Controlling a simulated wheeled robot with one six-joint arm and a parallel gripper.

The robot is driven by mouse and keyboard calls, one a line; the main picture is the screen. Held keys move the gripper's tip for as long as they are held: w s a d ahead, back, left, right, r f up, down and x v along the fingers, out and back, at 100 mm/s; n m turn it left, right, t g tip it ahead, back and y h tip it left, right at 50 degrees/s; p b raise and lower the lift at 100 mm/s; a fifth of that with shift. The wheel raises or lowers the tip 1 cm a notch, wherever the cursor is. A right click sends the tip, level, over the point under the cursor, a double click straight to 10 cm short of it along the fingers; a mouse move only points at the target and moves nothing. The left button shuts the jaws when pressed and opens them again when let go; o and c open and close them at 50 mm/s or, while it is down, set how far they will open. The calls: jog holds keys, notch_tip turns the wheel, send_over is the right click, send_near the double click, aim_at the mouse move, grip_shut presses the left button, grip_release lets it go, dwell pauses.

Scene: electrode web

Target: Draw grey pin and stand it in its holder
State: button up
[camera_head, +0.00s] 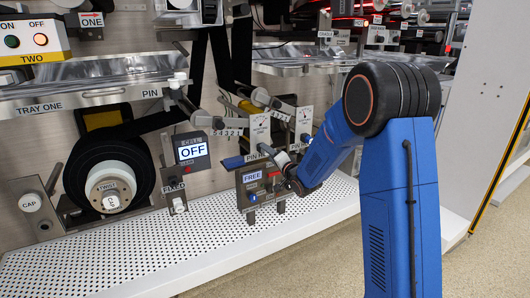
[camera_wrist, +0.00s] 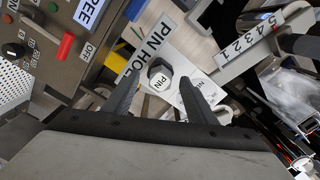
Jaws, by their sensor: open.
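Gaps show between the knob and both fingers. Behind it is a white plate with a label starting PIN HO (camera_wrist: 150,45), partly covered by the left finger. A second small PIN label (camera_wrist: 199,84) sits by the right finger. In the head view the PIN H label (camera_head: 256,156) shows left of my blue arm's end. My fingers and the holder's opening are not clear there.
A grey box with a FREE label (camera_head: 252,177) and a red lever stands below. A numbered 5-4-3-2-1 bar (camera_wrist: 252,48) runs close on the right in the wrist view. The white perforated shelf (camera_head: 150,250) is mostly bare. An OFF display (camera_head: 192,150) stands left.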

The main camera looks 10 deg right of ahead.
jog(key=v, duration=0.8)
dwell(0.6)
jog(key=shift+r, duration=0.1)
jog(key=s+d+r+n+g+h, duration=0.2)
jog(key=s+d+g+h, duration=0.1)
jog(key=s, duration=0.6)
jog(key=s+d+r+n+g+h, duration=0.1)
jog(key=s+d+r+g+h, duration=0.15)
jog(key=s, duration=0.65)
jog(key=s+f+n+g, duration=0.2)
jog(key=s+g, duration=0.1)
jog(key=s, duration=1.3)
jog(key=s+f+n+g, duration=0.2)
jog(key=s+n+g, duration=0.1)
jog(key=s, duration=1.3)
jog(key=shift+s+a+g, duration=0.25)
jog(key=shift+s+g, duration=0.1)
jog(key=shift+g, duration=0.1)
